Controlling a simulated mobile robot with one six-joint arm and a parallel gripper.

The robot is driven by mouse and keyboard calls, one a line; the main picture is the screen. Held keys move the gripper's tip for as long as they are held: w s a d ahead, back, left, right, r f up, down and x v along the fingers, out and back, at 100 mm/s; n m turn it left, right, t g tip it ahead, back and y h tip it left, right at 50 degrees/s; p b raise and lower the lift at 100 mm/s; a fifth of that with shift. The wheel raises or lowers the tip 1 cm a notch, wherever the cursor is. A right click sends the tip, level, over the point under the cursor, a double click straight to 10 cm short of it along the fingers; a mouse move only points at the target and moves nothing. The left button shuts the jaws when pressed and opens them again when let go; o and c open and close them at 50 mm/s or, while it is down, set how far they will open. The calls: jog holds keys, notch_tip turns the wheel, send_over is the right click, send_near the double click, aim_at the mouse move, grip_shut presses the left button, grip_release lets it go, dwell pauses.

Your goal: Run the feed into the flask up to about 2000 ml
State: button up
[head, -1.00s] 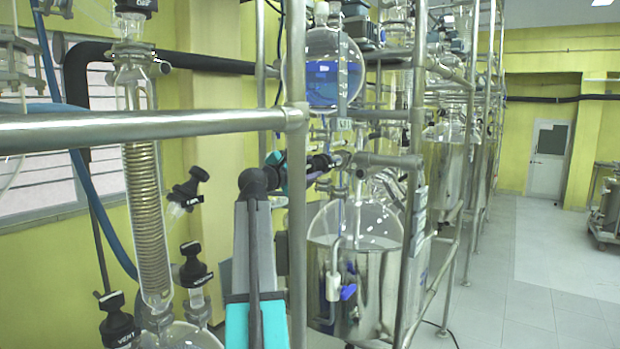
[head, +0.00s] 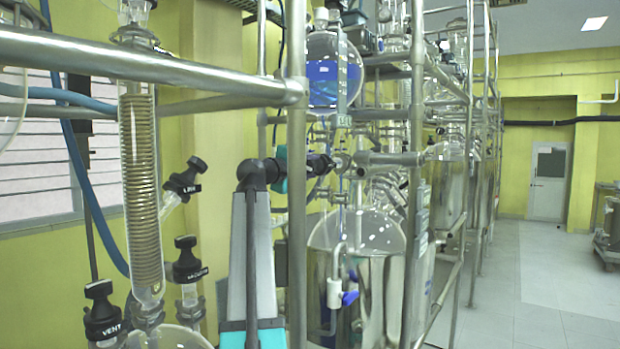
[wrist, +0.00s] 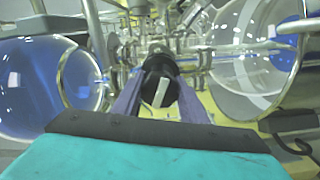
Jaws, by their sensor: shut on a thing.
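The feed vessel (head: 336,82) is a round glass globe, partly filled with blue liquid, high on the frame. It also shows at the left of the wrist view (wrist: 35,85). The flask (head: 372,228) is a large clear glass vessel below it, with its lower part behind shiny metal. In the wrist view the flask (wrist: 240,85) is at the right, with a blue patch at its far side; I cannot read a level. My gripper (head: 334,162) is between the two, at the line joining them. Its fingers (wrist: 160,72) are shut on a dark valve handle (wrist: 157,88).
A steel post (head: 297,220) and a horizontal rail (head: 140,67) stand close to my arm. A glass coil condenser (head: 141,190) and black-capped ports are at the left. Open floor (head: 530,280) lies at the right.

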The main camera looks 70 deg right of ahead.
jog(key=m+b, duration=0.2)
jog(key=m, duration=0.1)
jog(key=m+b, duration=0.1)
jog(key=b, duration=0.1)
jog(key=shift+f+m, duration=0.3)
jog(key=shift+m, duration=0.1)
jog(key=m+b, duration=0.3)
jog(key=shift+m, duration=0.3)
jog(key=m+b, duration=0.4)
jog(key=shift+m+b, duration=1.1)
jog(key=shift+m, duration=0.8)
jog(key=shift+r, duration=0.1)
jog(key=o, duration=1.1)
jog(key=shift+c, duration=0.2)
jog(key=shift+r, duration=0.1)
jog(key=shift+a, duration=0.1)
